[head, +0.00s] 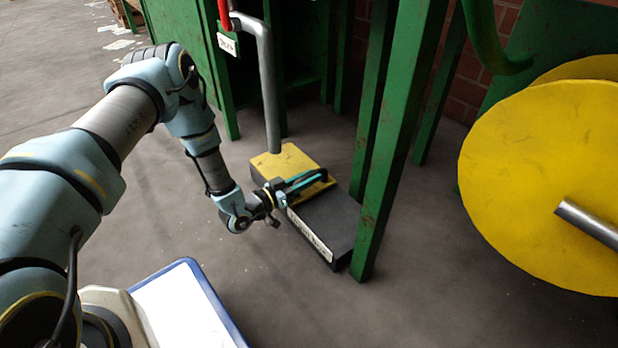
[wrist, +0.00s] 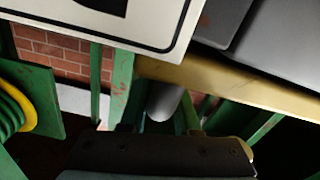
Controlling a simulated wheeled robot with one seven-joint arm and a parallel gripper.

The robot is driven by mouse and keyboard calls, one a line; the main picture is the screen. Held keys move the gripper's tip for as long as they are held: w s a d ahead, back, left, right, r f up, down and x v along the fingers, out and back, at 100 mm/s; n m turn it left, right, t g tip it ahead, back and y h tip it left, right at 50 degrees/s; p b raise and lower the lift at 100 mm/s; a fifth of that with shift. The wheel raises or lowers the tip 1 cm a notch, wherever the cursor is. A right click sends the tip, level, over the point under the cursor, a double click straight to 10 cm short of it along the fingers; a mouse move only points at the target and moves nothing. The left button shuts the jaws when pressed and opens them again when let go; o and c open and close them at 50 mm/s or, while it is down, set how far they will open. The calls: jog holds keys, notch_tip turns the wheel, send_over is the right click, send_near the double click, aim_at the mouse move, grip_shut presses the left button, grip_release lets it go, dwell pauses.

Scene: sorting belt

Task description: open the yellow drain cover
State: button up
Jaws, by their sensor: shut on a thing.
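The yellow drain cover (head: 280,163) lies on one end of a low dark box (head: 330,218) on the floor, below a grey pipe (head: 269,100). My gripper (head: 312,181) reaches in from the left and is shut on the cover near its right edge. My arm and gripper partly hide that edge, so the exact spot of contact is unclear. In the wrist view the cover's yellow edge (wrist: 245,86) crosses close in front of my gripper, and the grey pipe end (wrist: 163,102) shows behind. I cannot tell whether the cover is lifted.
A green steel post (head: 392,150) stands close to the right of the box. A large yellow disc (head: 545,180) stands farther right. A blue-rimmed white tray (head: 205,290) is at the bottom left. A green cabinet (head: 185,30) is behind. The floor in front is clear.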

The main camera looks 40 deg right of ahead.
grip_shut()
dwell(0.8)
jog(key=shift+s, duration=0.3)
jog(key=s+p, duration=0.2)
jog(key=s, duration=0.3)
jog(key=s+p, duration=0.2)
jog(key=s, duration=0.3)
jog(key=s+a+p, duration=0.1)
jog(key=s+p, duration=0.1)
jog(key=s, duration=0.3)
jog(key=shift+s+r, duration=0.1)
jog(key=shift+s+p, duration=0.3)
jog(key=shift+s, duration=0.4)
jog(key=o, duration=0.8)
grip_release()
